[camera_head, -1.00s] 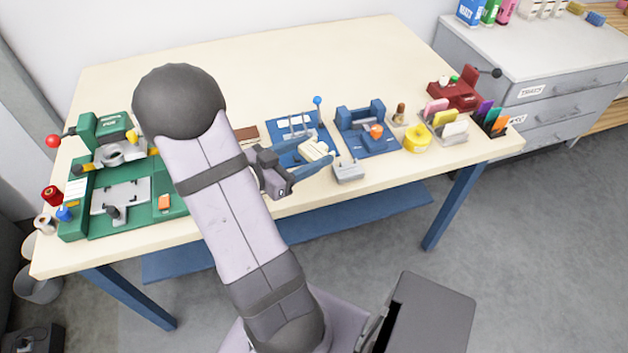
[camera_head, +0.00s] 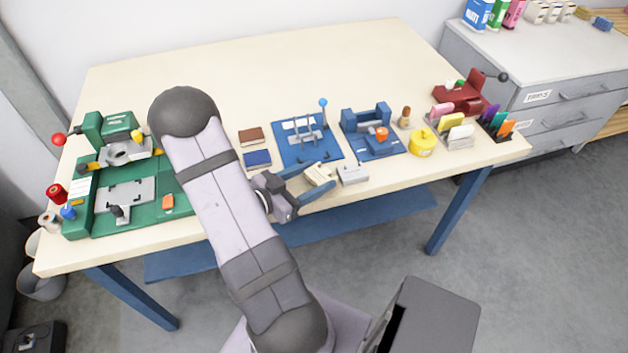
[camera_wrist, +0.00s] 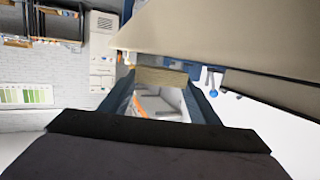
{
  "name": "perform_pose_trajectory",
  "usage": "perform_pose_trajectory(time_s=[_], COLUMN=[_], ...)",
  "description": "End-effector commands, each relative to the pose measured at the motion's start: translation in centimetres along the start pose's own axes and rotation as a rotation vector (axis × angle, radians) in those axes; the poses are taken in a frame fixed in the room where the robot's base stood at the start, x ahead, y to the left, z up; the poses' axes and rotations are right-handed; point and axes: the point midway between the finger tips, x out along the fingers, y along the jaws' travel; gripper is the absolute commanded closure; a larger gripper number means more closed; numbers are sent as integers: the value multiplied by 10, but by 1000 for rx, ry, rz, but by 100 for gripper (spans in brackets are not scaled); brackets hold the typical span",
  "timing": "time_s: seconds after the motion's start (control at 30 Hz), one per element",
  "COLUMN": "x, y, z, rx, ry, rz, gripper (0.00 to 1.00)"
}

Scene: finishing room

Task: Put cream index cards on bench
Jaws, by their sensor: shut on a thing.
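My gripper (camera_head: 318,177) is shut on the cream index cards (camera_head: 320,172), a small cream block between its blue fingers, near the front edge of the bench (camera_head: 250,65). In the wrist view the cards (camera_wrist: 160,78) lie across the fingertips, and a broad beige surface that looks like the bench top fills the upper right. Whether the cards touch the bench cannot be told. The blue fixture (camera_head: 285,150) stands just behind them.
A small grey-white block (camera_head: 352,173) lies right of my gripper. A blue vise-like fixture (camera_head: 372,142), a yellow round item (camera_head: 422,143) and a card holder (camera_head: 458,143) stand farther right. A green machine (camera_head: 130,195) stands left. The bench's rear is clear.

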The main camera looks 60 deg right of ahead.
Motion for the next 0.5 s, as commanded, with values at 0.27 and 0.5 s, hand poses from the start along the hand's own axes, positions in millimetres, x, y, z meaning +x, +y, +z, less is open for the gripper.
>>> perform_pose_trajectory(time_s=[0.27,0.5], x=[3,3], y=[0,0], z=[15,15], rx=[2,2], ry=[1,1], rz=[-1,-1], gripper=[66,66])
